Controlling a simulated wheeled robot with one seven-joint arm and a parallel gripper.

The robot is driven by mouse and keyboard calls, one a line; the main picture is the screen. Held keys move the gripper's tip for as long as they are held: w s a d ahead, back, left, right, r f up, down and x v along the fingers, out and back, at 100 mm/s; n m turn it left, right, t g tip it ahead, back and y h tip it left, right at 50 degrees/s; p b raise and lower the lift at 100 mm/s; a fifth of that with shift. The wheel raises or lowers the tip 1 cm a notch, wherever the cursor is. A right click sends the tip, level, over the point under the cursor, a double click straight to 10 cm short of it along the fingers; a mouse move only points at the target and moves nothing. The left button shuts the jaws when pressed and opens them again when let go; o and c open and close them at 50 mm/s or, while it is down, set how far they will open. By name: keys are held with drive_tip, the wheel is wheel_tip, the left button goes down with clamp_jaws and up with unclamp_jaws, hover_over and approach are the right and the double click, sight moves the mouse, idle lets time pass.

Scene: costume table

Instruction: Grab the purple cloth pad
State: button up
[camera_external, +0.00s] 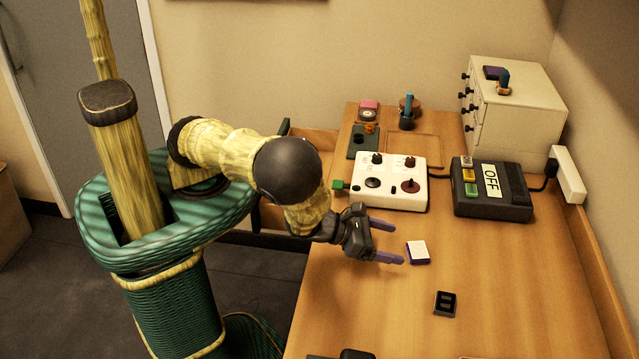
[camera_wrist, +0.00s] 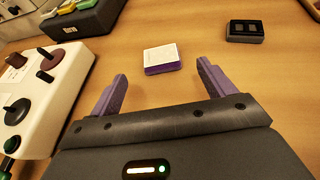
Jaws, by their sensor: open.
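A small flat block with a white top and purple sides (camera_external: 418,252) lies on the table just beyond my fingertips. In the wrist view this block (camera_wrist: 162,58) sits ahead of the gap between the fingers, apart from them. A dark purple flat pad (camera_external: 493,73) lies on top of the white drawer cabinet at the back right; it is not in the wrist view. I cannot tell by look which of the two is cloth. My gripper (camera_external: 397,243) is open and empty over the table, its purple fingers also showing in the wrist view (camera_wrist: 162,82).
A small black block (camera_external: 445,304) lies nearer the front. The cabinet (camera_external: 515,115) also carries a small blue-and-orange object (camera_external: 504,82). The table's front right is clear.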

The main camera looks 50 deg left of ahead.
sight(422, 250)
drive_tip(key=shift+p+x, duration=0.6)
drive_tip(key=shift+x, duration=0.5)
drive_tip(key=shift+w+f, duration=0.1)
drive_tip(key=shift+w, duration=0.05)
drive_tip(key=shift+p+x, duration=0.9)
drive_tip(key=shift+x, duration=1.75)
drive_tip(key=c, duration=1.1)
